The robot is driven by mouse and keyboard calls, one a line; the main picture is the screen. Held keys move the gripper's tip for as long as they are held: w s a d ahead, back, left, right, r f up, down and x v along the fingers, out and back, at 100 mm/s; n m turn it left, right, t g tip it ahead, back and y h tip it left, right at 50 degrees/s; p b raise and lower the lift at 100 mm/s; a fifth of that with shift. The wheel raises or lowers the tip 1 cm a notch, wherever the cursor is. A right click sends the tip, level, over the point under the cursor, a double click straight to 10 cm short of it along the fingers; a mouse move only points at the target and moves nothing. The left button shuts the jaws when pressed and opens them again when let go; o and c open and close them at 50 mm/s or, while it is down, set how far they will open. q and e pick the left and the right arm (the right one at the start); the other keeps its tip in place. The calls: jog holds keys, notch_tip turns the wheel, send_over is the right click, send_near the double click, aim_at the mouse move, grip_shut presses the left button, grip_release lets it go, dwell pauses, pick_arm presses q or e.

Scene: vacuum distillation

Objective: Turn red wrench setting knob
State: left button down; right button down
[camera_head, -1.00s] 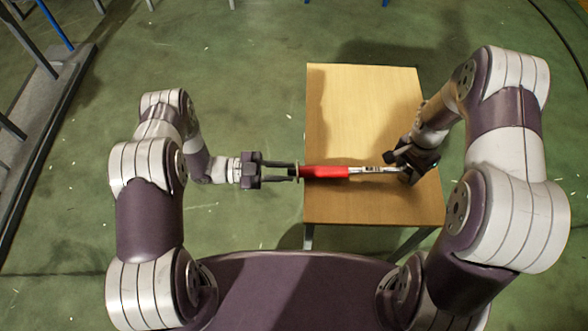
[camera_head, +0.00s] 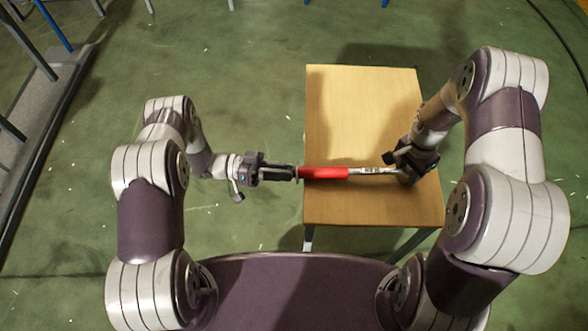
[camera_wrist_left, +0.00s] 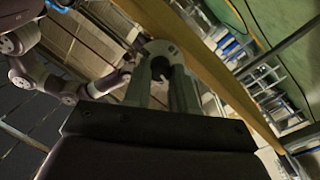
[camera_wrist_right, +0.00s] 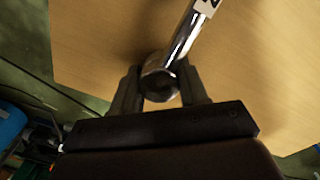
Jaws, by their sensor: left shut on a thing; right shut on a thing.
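The wrench (camera_head: 325,172) has a red handle and a metal shaft, and lies left to right above the wooden table. Its setting knob is at the handle's left end, by my left gripper (camera_head: 296,173), whose fingers are shut on it. In the left wrist view the knob end (camera_wrist_left: 162,55) is a round grey piece between the fingers. My right gripper (camera_head: 394,168) is shut on the wrench's head at the right end. In the right wrist view the round metal head (camera_wrist_right: 160,82) sits between its fingers.
The wooden table (camera_head: 360,110) is bare behind the wrench. Its left edge lies close to my left gripper's fingertips. Green floor (camera_head: 240,90) is open to the left. A grey rail structure (camera_head: 45,125) stands at the far left.

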pick_arm(q)
jog(key=shift+w+n, duration=0.1)
jog(key=shift+n, duration=1.2)
jog(key=c, duration=0.9)
grip_release()
jog(key=a, duration=0.8)
jog(key=w+a, duration=0.1)
jog(key=a, duration=0.3)
jog(key=shift+w+f, duration=0.1)
jog(key=shift+f, duration=0.15)
pick_arm(e)
jog(key=c, duration=0.5)
grip_release()
